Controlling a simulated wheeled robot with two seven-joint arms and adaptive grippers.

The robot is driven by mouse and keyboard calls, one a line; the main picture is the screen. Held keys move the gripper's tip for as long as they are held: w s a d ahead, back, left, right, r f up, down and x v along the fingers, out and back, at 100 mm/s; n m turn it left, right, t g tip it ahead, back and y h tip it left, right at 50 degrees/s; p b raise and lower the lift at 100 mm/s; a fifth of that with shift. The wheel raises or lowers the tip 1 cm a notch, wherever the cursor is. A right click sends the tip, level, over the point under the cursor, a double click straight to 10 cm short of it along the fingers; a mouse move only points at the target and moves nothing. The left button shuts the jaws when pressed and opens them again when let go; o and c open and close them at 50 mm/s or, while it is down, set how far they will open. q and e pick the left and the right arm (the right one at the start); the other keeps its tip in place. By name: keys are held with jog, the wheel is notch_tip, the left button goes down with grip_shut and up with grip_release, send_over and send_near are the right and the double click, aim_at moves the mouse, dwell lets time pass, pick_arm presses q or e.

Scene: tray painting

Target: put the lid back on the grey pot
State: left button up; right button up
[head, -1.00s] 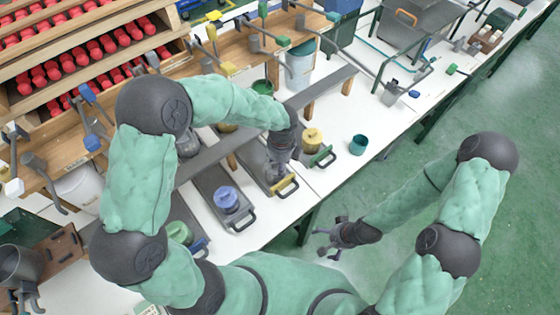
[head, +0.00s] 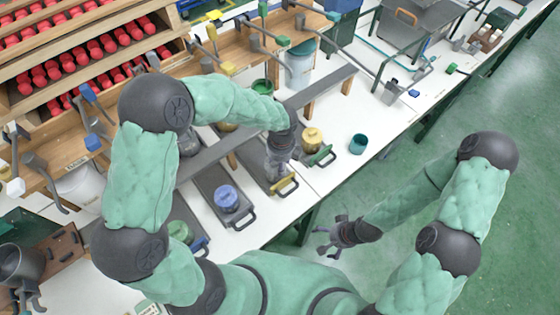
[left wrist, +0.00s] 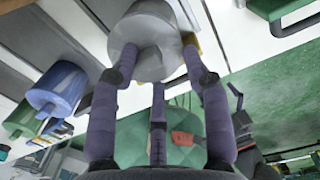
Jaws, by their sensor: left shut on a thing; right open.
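My left gripper (head: 278,168) points down over the tray with the yellow handle (head: 286,187). In the left wrist view its fingers (left wrist: 155,78) are closed in at the near face of a light grey round thing (left wrist: 143,38). The gripper is shut on the grey lid, as far as I can tell; the fingers hide where the lid and the grey pot meet, so I cannot tell whether it is seated. In the head view the pot is mostly hidden by the gripper. My right gripper (head: 326,238) is open and empty, away from the table over the floor.
A blue lidded pot (head: 227,198) stands on a neighbouring tray to the left; it also shows in the left wrist view (left wrist: 57,88). A green pot (head: 179,232), a yellow pot (head: 312,138) and a teal cup (head: 358,144) stand nearby. A grey rail (head: 320,88) runs behind.

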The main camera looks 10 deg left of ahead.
dwell(0.7)
pick_arm(q)
jog(key=o, duration=1.3)
jog(key=shift+o, duration=0.3)
jog(key=o, duration=0.4)
jog(key=shift+r+p, duration=0.15)
jog(key=shift+p, duration=0.25)
jog(key=shift+r+p, duration=3.2)
jog(key=shift+r, duration=0.2)
